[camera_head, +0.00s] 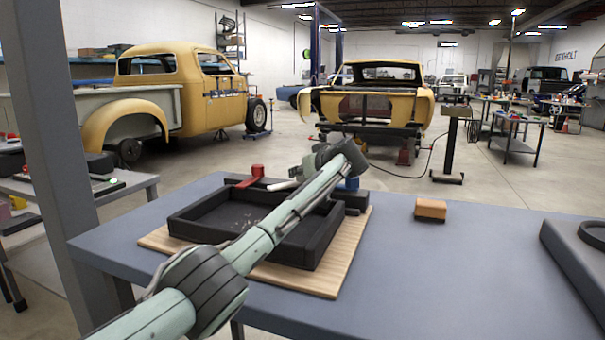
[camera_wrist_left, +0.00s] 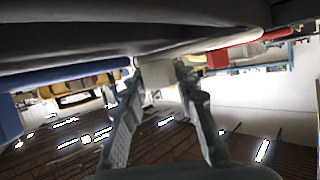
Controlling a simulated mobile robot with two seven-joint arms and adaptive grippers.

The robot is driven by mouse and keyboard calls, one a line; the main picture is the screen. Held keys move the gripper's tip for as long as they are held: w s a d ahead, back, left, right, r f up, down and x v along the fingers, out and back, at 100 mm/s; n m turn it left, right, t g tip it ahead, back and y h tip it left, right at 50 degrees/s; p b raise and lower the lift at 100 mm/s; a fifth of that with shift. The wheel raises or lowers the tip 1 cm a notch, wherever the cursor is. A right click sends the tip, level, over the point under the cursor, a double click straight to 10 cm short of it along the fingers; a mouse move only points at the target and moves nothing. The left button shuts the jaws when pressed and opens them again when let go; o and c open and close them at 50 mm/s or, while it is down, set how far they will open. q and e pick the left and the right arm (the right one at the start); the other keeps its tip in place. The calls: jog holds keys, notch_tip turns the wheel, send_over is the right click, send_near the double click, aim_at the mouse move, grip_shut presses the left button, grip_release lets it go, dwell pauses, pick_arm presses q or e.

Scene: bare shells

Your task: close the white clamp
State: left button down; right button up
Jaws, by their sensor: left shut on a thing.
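A white clamp handle (camera_head: 282,186) shows at the back edge of the black tray (camera_head: 185,227), between a red clamp (camera_head: 247,181) on its left and a blue clamp (camera_head: 351,184) on its right. My left arm crosses over the tray, and my left gripper (camera_head: 304,170) is at the white handle, partly hidden by my wrist. In the left wrist view, which looks upside down, the fingers (camera_wrist_left: 160,85) converge on a pale part of the white clamp (camera_wrist_left: 153,72). The blue handle (camera_wrist_left: 55,76) and red clamp (camera_wrist_left: 222,53) lie to either side. My right gripper is not in view.
The tray rests on a wooden board (camera_head: 333,272) on the blue-grey table (camera_head: 420,275). An orange-brown block (camera_head: 431,209) stands to the right. A dark grey case (camera_head: 575,262) sits at the right edge. A grey post (camera_head: 62,150) rises at the left. The table's middle right is clear.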

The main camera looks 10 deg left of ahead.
pick_arm(q)
jog(key=c, duration=1.2)
grip_release()
jog(key=shift+a, duration=0.1)
jog(key=shift+o, duration=0.2)
jog(key=v, duration=1.2)
